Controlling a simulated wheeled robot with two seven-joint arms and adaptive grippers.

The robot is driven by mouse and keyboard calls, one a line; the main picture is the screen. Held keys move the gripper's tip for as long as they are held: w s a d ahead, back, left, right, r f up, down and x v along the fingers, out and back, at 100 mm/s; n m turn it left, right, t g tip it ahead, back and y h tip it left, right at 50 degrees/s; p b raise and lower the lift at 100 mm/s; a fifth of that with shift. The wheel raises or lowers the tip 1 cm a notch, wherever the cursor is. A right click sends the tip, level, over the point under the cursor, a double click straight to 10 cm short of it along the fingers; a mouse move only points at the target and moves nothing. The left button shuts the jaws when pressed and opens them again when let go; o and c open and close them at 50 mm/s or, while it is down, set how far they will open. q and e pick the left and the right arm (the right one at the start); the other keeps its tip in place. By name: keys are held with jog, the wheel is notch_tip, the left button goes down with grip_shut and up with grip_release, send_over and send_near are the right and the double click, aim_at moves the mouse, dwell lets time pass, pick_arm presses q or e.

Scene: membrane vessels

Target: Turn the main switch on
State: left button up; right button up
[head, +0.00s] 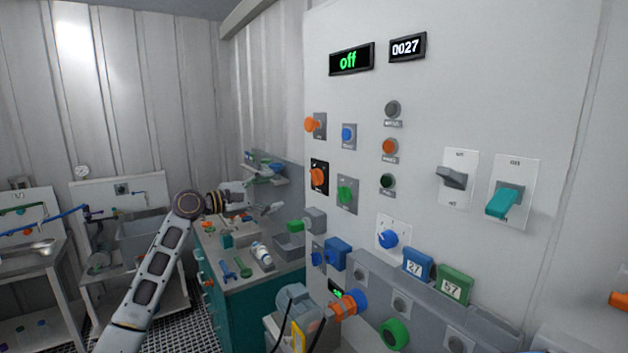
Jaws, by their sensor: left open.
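A pale control panel (440,90) fills the right side, with a display (352,59) reading "off" in green. It carries an orange rotary knob (318,176) on a black plate, a grey lever switch (452,178), and a teal lever switch (505,201) whose handle slants downward. Their labels are too small to read, so I cannot tell which is the main switch. My left gripper (274,192) is open and looks empty, left of the panel above the bench. It is apart from all the switches. My right gripper is not in view.
A teal bench (237,309) with bottles and tools stands below my left gripper. A motor unit (297,304) and a grey ledge jut out under the panel. Other tables stand at the left. The space before the lever switches looks clear.

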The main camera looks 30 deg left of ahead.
aim_at(312, 179)
pick_arm(q)
jog(key=w+d+p, duration=0.1)
jog(key=w+d, duration=0.1)
jog(key=w, duration=0.1)
jog(key=w+d+r+p, duration=0.1)
jog(key=w+d, duration=0.2)
jog(key=w, duration=0.1)
jog(key=w+d+r+p, duration=0.1)
jog(key=w+d, duration=0.2)
jog(key=shift+w+r, duration=0.25)
jog(key=shift+w, duration=0.1)
dwell(0.8)
jog(key=shift+a, duration=0.1)
jog(key=shift+c, duration=0.4)
jog(key=c, duration=0.9)
jog(key=shift+c, duration=0.2)
